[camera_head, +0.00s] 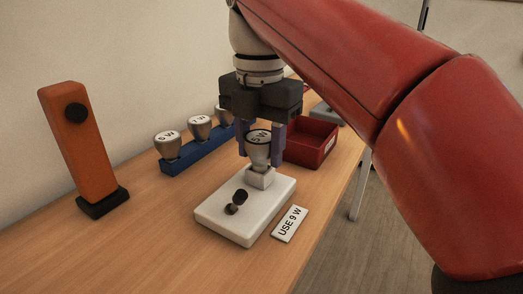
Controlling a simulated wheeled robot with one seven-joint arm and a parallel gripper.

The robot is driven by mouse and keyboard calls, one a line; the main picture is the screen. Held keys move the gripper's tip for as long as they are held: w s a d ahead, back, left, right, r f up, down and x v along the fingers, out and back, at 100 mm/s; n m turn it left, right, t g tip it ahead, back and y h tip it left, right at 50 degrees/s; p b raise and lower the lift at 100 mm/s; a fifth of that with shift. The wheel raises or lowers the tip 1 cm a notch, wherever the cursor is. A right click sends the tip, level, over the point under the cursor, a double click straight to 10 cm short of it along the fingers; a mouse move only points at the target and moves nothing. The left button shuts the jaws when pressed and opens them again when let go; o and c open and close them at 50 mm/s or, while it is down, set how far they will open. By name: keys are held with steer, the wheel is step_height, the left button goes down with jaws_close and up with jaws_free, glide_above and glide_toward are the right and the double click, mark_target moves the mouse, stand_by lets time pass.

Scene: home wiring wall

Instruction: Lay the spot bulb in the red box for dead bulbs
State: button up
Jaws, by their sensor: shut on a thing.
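I cannot tell whether the bulb's foot is still seated in the socket. The red box (308,151) is an open-topped tray just behind and to the right of my gripper. Part of it is hidden behind my gripper, and its floor is barely seen.
A blue rack (187,161) with several bulbs stands behind left, partly hidden by my gripper. An orange upright post (81,145) is at the left. A "USE 9 W" card (289,224) lies right of the base. The table edge runs along the right; the table's front left is clear.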

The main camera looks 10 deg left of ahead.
mark_target(260, 137)
steer(key=shift+r+p, duration=1.8)
steer(key=shift+r, duration=0.5)
